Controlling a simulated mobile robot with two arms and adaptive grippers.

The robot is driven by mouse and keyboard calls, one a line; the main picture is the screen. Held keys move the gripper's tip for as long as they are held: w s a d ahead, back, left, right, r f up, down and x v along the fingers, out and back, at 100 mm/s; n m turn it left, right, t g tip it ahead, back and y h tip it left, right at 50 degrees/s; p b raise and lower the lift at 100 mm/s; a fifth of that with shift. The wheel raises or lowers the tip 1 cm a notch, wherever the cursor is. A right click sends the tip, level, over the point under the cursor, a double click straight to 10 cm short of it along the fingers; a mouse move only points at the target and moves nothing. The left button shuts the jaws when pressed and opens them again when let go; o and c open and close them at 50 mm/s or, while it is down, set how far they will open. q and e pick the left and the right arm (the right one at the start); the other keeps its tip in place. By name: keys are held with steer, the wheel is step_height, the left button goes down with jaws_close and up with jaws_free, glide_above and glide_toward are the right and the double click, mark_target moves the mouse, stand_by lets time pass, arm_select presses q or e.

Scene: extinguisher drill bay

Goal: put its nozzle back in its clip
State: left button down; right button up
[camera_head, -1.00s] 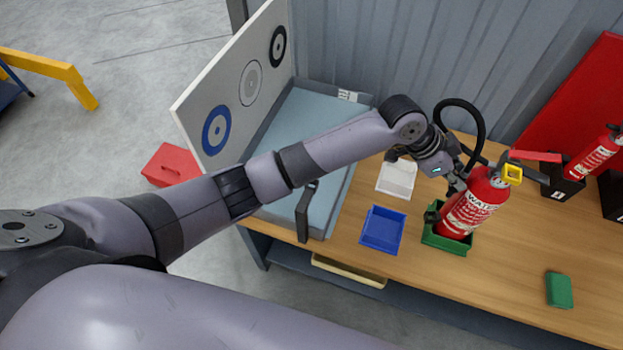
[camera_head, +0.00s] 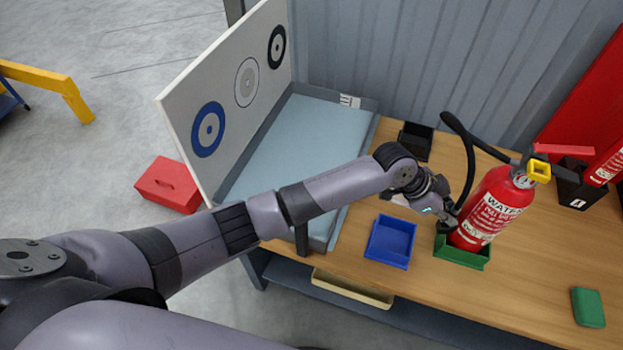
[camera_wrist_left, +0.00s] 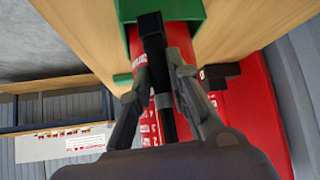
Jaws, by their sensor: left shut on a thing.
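The red water extinguisher (camera_head: 490,207) stands in a green tray (camera_head: 463,255) on the bench. Its black hose (camera_head: 467,140) loops from the valve down to my left gripper (camera_head: 452,212), at the cylinder's lower left side. In the left wrist view the fingers (camera_wrist_left: 158,75) are shut on the black nozzle (camera_wrist_left: 152,35), which lies in front of the red cylinder (camera_wrist_left: 183,36) and points toward the green tray (camera_wrist_left: 203,32). A grey band-like piece (camera_wrist_left: 163,101) shows beside the nozzle; I cannot tell whether it is the clip or whether the nozzle sits in it. My right gripper is out of view.
A blue tray (camera_head: 391,242) lies left of the extinguisher, a black bin (camera_head: 416,141) behind. Another extinguisher (camera_head: 606,166) stands in a black holder at right. A green block (camera_head: 588,307) lies at front right. Bare bench top (camera_head: 535,270) lies between.

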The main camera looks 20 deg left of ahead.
arm_select(q)
steer(key=c, duration=1.4)
jaws_free()
steer(key=shift+c, duration=0.2)
steer(key=shift+r, duration=0.1)
steer(key=v, duration=1.2)
